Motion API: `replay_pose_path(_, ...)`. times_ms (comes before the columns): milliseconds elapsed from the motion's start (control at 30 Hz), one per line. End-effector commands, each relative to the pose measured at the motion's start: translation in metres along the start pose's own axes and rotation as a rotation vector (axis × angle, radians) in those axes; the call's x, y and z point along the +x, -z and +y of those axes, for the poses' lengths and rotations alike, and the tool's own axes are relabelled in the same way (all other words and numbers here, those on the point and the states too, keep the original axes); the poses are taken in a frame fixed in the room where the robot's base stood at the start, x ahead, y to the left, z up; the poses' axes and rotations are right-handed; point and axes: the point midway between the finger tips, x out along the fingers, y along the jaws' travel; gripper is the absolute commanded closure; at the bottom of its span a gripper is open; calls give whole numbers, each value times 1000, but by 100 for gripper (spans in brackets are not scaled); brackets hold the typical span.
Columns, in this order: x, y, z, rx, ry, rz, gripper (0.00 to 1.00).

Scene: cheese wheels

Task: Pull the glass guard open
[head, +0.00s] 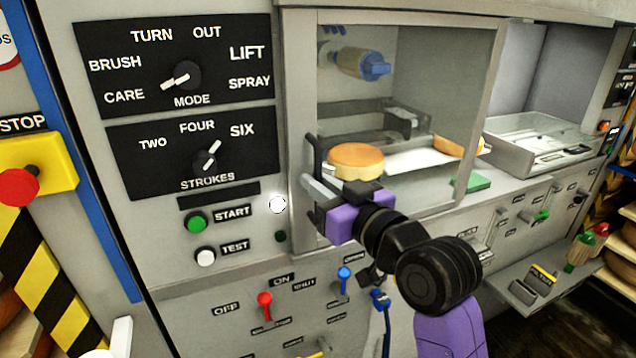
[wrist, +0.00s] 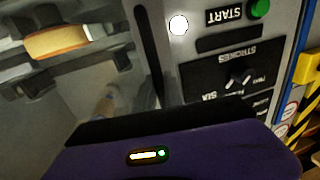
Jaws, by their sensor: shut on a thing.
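The glass guard (head: 455,60) is a clear pane in a pale frame, covering the machine's chamber in the head view. It looks closed across the opening. Its dark upright handle (head: 317,158) is at the left edge of the pane. The handle also shows as a dark bar in the wrist view (wrist: 149,55). My gripper (head: 318,190), purple and black, is at the lower part of this handle and shut on it.
Left of the guard are the MODE knob (head: 187,76), STROKES knob (head: 208,157) and green START button (head: 196,221). Red (head: 265,303) and blue (head: 344,277) levers sit below.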

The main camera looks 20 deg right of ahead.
Motion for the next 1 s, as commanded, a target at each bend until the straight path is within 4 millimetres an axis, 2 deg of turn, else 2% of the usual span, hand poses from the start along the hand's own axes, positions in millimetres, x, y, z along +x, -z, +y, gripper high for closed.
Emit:
replay_pose_path(867, 0, 0, 0, 0, 0, 0, 100)
replay_pose_path(1000, -2, 0, 8, 1, -3, 0, 100)
